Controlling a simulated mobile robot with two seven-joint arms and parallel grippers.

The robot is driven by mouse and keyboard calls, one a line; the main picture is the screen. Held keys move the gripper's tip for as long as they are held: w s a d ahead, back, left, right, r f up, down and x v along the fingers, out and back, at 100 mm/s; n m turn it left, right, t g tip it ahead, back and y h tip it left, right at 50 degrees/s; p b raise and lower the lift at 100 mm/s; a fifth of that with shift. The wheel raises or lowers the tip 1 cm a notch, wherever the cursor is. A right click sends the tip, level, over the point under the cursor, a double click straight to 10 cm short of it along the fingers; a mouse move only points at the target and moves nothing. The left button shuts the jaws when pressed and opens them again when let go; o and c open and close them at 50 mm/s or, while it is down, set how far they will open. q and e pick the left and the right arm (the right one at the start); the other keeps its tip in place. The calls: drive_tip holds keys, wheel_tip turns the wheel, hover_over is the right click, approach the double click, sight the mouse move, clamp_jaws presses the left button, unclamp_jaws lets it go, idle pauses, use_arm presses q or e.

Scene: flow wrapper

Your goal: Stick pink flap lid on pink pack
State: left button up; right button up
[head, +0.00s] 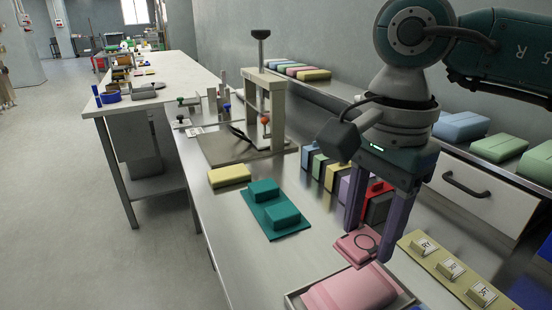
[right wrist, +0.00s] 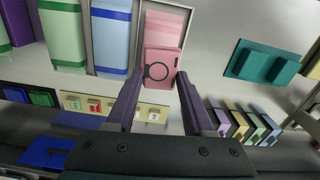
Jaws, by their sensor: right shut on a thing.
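The pink flap lid (head: 352,249) is a flat pink piece with a dark ring on it. My right gripper (head: 368,246) points down with purple fingers and is shut on the lid's sides. In the right wrist view the lid (right wrist: 160,55) sits between the fingertips (right wrist: 161,76). The pink pack (head: 352,291) lies in a shallow metal tray at the bottom of the head view, partly cut off. In the right wrist view the pack (right wrist: 166,27) lies just beyond the lid, which overlaps its near end; contact is unclear. My left gripper is not in view.
A teal double-block piece (head: 272,207) and a yellow block (head: 229,175) lie on the bench to the left. A beige strip with labelled blocks (head: 451,269) is close on the right. Coloured packs (head: 318,167) and a press stand (head: 262,115) are behind.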

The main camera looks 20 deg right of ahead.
sight(360, 285)
drive_tip(key=shift+s+d+f+m, duration=0.1)
drive_tip(key=shift+d+f+m, duration=0.15)
drive_tip(key=shift+f, duration=0.35)
drive_tip(key=shift+d+f+m, duration=0.1)
drive_tip(key=shift+f+m, duration=0.25)
drive_tip(key=shift+f, duration=0.2)
wheel_tip(360, 285, down, 5)
drive_tip(key=b, duration=0.4)
drive_tip(key=shift+f+b, duration=0.1)
drive_tip(key=shift+b, duration=0.25)
drive_tip(key=shift+f, duration=0.1)
drive_tip(key=shift+f+b, duration=0.25)
drive_tip(key=shift+b, duration=0.15)
idle(0.4)
drive_tip(key=o, duration=1.4)
drive_tip(key=shift+c, duration=0.2)
drive_tip(key=shift+r, duration=0.1)
